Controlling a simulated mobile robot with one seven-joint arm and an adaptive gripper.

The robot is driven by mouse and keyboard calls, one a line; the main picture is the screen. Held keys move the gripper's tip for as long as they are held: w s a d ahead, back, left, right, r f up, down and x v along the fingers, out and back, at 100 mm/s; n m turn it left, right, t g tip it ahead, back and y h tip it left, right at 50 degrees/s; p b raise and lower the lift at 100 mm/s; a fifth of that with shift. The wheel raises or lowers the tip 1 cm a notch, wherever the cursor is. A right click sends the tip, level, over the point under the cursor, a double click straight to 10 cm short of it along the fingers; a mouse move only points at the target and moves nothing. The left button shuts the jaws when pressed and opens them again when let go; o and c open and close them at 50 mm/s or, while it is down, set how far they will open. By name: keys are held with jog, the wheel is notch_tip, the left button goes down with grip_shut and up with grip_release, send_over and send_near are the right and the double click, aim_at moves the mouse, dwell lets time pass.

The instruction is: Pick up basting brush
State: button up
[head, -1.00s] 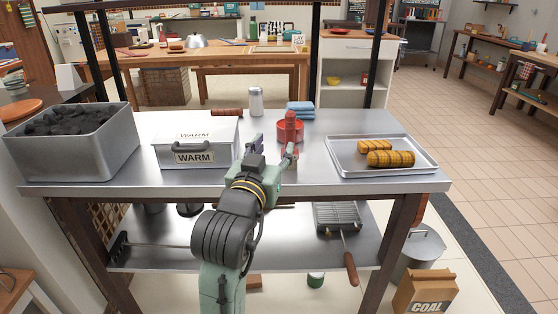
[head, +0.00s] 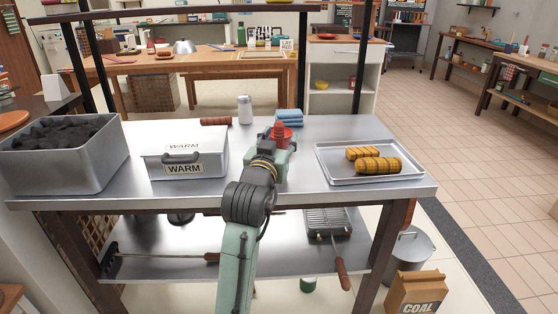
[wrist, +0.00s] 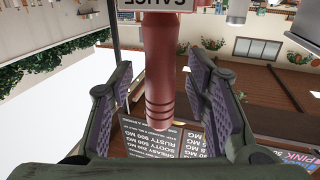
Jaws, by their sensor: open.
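The basting brush (head: 278,129) appears to be the red, upright piece standing in a red sauce cup (head: 287,137) near the back of the steel table. In the wrist view, which looks upside down, the brush's reddish ringed handle (wrist: 158,70) runs between my two finger pads. The edge of a lettered label (wrist: 155,5), apparently on the cup, shows at the top. My gripper (wrist: 160,92) is open, with a finger on each side of the handle and visible gaps. In the head view my gripper (head: 274,143) is at the cup and hides part of it.
Folded blue cloths (head: 289,117) and a shaker (head: 244,110) stand behind. A WARM box (head: 187,152) and a coal bin (head: 62,160) are to the left. The table's front strip is clear.

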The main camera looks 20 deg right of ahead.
grip_shut()
dwell(0.5)
